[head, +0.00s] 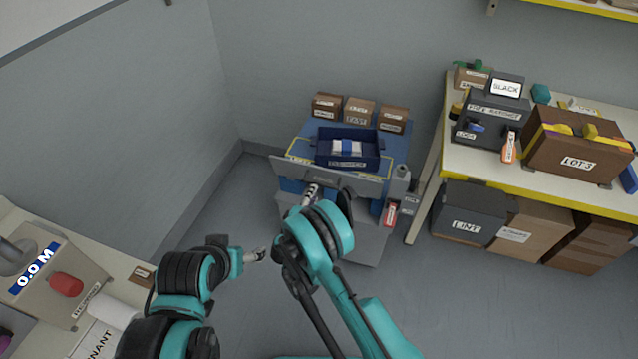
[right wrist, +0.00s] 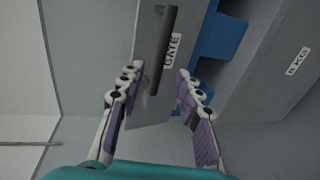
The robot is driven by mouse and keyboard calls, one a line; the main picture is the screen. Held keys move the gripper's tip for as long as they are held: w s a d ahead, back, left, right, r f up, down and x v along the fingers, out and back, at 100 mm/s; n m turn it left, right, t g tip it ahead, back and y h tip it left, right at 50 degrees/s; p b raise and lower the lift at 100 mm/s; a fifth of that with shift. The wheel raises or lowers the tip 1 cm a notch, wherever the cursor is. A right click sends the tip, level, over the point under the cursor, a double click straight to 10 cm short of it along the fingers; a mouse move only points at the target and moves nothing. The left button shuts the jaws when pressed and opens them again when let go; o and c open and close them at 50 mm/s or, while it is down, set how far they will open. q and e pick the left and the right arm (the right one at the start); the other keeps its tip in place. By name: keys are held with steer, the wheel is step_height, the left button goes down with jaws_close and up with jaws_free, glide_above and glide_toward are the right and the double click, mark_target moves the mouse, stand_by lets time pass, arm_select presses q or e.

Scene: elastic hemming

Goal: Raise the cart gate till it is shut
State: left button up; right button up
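The cart gate (head: 345,186) is a grey panel across the near side of the blue-topped cart (head: 398,153). In the right wrist view the gate (right wrist: 176,88) carries a "GATE" label and a dark bar handle (right wrist: 165,48). Blue cart parts show beside it, so it appears to stand out from the cart. My right gripper (head: 311,193) is at the gate's near face. In its wrist view the gripper (right wrist: 158,88) is open, fingers apart, with the handle's lower end between or just beyond them; contact is unclear. My left gripper (head: 257,255) is away from the cart, its fingers too small to judge.
A blue tray (head: 374,160) and several brown boxes (head: 360,111) sit on the cart. A yellow-edged workbench (head: 470,177) stands close on the right, with boxes below. Another table (head: 125,290) is at the lower left. The floor left of the cart is clear.

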mark_target(319, 184)
steer(key=x, duration=0.7)
steer(key=shift+w+d+f+b, duration=0.1)
steer(key=shift+w+b, duration=0.2)
jaws_close()
